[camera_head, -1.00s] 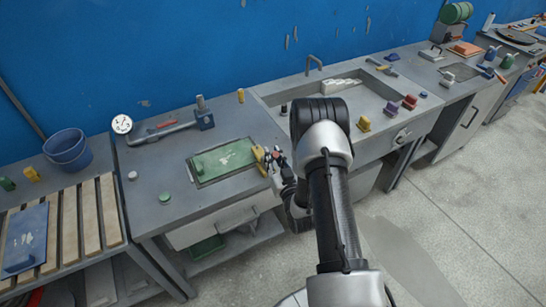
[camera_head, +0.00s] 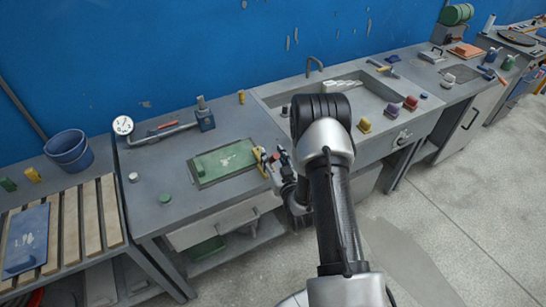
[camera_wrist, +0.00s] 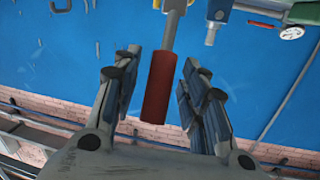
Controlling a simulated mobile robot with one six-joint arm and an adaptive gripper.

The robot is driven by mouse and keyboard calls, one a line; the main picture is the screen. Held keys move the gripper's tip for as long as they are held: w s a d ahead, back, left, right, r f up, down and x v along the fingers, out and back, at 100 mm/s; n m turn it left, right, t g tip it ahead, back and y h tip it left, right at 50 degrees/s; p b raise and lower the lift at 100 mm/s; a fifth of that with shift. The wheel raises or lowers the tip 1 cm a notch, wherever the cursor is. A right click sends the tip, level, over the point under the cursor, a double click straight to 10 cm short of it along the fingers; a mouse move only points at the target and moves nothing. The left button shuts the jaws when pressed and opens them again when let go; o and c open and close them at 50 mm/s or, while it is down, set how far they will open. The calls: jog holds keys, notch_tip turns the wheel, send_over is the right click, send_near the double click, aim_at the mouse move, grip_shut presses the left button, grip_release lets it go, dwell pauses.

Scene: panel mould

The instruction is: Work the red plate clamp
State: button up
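A red cylindrical handle (camera_wrist: 160,88) on a grey metal stem hangs in the middle of the wrist view. My gripper (camera_wrist: 160,72) has its fingers spread on either side of it, with a gap showing on both sides. In the head view my gripper (camera_head: 274,160) is at the front right corner of the green panel mould (camera_head: 222,162). A small yellow piece (camera_head: 260,155) stands beside the mould there, next to my fingers. The clamp's base and how it meets the plate are hidden or too small to tell.
A pipe with a round gauge (camera_head: 123,125) lies along the back of the bench. A blue bucket (camera_head: 68,148) stands at far left.

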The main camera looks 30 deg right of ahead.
jog(key=s+a, duration=0.1)
jog(key=s, duration=1.1)
jog(key=shift+a+r, duration=0.3)
jog(key=shift+r, duration=0.05)
